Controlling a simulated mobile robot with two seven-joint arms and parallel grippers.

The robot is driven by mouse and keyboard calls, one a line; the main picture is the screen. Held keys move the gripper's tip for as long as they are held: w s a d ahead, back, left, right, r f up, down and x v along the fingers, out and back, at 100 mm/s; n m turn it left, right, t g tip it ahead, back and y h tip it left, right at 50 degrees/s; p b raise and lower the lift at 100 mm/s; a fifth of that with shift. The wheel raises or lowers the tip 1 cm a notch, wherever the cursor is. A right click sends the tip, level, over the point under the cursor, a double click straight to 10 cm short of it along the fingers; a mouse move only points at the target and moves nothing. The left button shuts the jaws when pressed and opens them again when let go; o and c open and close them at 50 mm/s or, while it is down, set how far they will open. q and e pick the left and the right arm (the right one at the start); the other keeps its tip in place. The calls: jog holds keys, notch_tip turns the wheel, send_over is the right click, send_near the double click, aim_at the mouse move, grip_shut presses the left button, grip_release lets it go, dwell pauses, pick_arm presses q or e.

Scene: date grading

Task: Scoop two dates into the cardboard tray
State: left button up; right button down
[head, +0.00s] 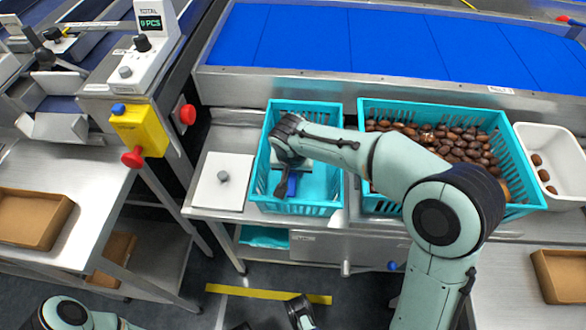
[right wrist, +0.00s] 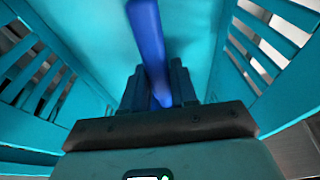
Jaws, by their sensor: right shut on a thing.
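My right gripper (head: 290,182) reaches down into the left teal basket (head: 330,110). It is shut on a blue handle (head: 293,184), which shows between the two fingers in the right wrist view (right wrist: 150,50). The far end of the handle is out of sight there, and I cannot tell what it belongs to. Many brown dates (head: 455,140) fill the left and middle of the right teal basket (head: 520,155). One cardboard tray (head: 32,218) is on the left table, another (head: 562,275) at the right edge. A part of my left arm shows at the bottom; its jaw state is unclear.
A white bin (head: 560,150) with a few dates stands right of the baskets. A blue conveyor (head: 400,40) runs behind them. A white lidded plate (head: 222,182) lies left of the baskets. A yellow control box (head: 140,130) with red buttons stands near the left table.

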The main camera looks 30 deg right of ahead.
pick_arm(q)
jog(key=shift+a+f+b, duration=0.1)
jog(key=shift+f+b, duration=0.3)
jog(key=shift+f, duration=0.4)
pick_arm(e)
jog(key=shift+s+f, duration=0.1)
jog(key=shift+f, duration=0.05)
jog(key=shift+t+h, duration=0.3)
jog(key=shift+t, duration=0.2)
jog(key=shift+s+a+r+p, duration=0.15)
jog(key=shift+r+p, duration=0.85)
jog(key=shift+r, duration=1.35)
jog(key=shift+s+a+r+p, duration=0.15)
jog(key=shift+r+p, duration=0.55)
jog(key=shift+r, duration=1.1)
pick_arm(q)
notch_tip(320, 180, up, 4)
jog(key=shift+f, duration=0.15)
jog(key=shift+f, duration=0.25)
pick_arm(e)
jog(key=shift+s+a+r+t+h, duration=0.1)
jog(key=shift+s+r+t+h, duration=0.1)
jog(key=shift+r, duration=0.35)
jog(key=shift+s+a+r+t+h, duration=0.15)
jog(key=shift+s+r+t, duration=0.1)
jog(key=shift+r, duration=0.3)
jog(key=shift+s+a+r+t+h, duration=0.1)
jog(key=shift+s+r+t, duration=0.1)
jog(key=shift+r, duration=0.35)
